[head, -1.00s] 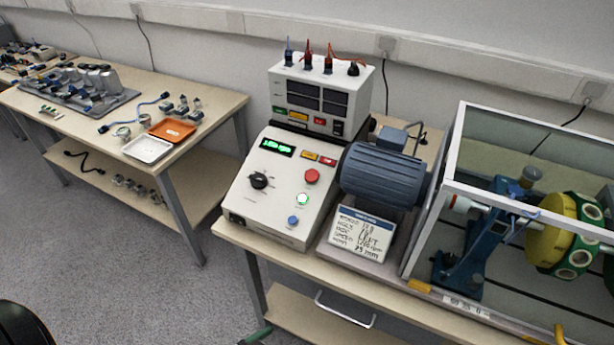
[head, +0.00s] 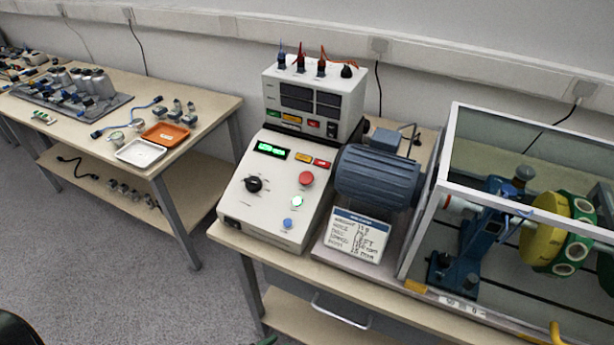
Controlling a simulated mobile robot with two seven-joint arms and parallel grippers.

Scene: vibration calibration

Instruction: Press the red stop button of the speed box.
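The speed box (head: 270,212) is a white sloped console on the bench in the middle of the head view. Its round red stop button (head: 306,178) is on the right of the sloped face and is uncovered. A black knob (head: 254,184), a lit green-white button (head: 297,202) and a blue button (head: 288,223) sit on the same face. Its green display (head: 272,150) is lit, but the digits are too blurred to read.
A meter box (head: 312,100) with plugged leads stands behind the console. A blue motor (head: 378,178) and a handwritten card (head: 356,236) are to its right, then a clear guard frame (head: 425,215) around a yellow-green rotor (head: 545,245). A second table (head: 200,135) is at left. Floor lies between.

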